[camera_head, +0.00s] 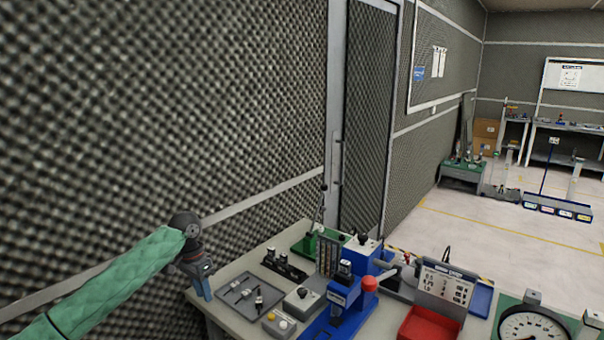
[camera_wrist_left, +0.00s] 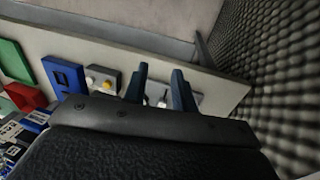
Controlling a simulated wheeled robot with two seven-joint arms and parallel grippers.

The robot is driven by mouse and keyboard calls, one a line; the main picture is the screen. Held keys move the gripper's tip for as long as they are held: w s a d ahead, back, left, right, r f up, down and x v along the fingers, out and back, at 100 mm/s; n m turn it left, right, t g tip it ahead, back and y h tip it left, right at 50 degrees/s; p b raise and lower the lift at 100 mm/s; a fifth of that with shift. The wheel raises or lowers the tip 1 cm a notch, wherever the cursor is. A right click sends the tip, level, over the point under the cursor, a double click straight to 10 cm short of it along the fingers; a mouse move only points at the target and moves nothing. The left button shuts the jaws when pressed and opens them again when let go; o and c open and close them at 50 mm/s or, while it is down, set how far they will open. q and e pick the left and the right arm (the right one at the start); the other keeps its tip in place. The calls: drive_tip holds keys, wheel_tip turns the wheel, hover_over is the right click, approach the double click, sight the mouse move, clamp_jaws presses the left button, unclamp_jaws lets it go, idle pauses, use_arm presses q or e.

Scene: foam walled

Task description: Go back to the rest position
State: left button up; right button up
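My left arm comes in from the left in a green sleeve. Its gripper (camera_head: 203,284) points down by the left end of the workbench (camera_head: 222,313). In the left wrist view the two dark blue fingers of my left gripper (camera_wrist_left: 158,82) stand apart with nothing held between them. A grey plate with small dark parts (camera_head: 250,293) lies on the bench to the right of the gripper. My right arm and gripper are not in view.
The bench holds a blue press-like device with a red knob (camera_head: 340,300), a red bin (camera_head: 430,325), a dial gauge (camera_head: 530,328) and a grey box with a dark knob (camera_head: 301,299). A foam-covered wall (camera_head: 150,120) runs close along the left. Open floor (camera_head: 500,225) lies at the right.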

use_arm(q)
drive_tip(key=s+d+f+t+h, duration=0.1)
drive_tip(key=s+d+f, duration=0.6)
drive_tip(key=s+f, duration=0.2)
drive_tip(key=s+d+f+t, duration=0.1)
drive_tip(key=s+d+f, duration=0.6)
drive_tip(key=s+f, duration=0.2)
drive_tip(key=s+a+f+n+t+y, duration=0.1)
drive_tip(key=s+a+n+t, duration=0.2)
drive_tip(key=s, duration=1)
drive_tip(key=s+a+f+n+y, duration=0.1)
drive_tip(key=s+a+n+y, duration=0.3)
drive_tip(key=s, duration=0.9)
wheel_tip(320, 180, down, 28)
drive_tip(key=w+d+m+g+h, duration=0.1)
drive_tip(key=w+h, duration=0.1)
drive_tip(key=h, duration=0.1)
drive_tip(key=s+f, duration=0.4)
drive_tip(key=f, duration=0.6)
drive_tip(key=s+f, duration=0.3)
drive_tip(key=f, duration=0.7)
drive_tip(key=shift+s+d+g, duration=0.15)
drive_tip(key=shift+s+g, duration=0.2)
drive_tip(key=shift+g, duration=0.05)
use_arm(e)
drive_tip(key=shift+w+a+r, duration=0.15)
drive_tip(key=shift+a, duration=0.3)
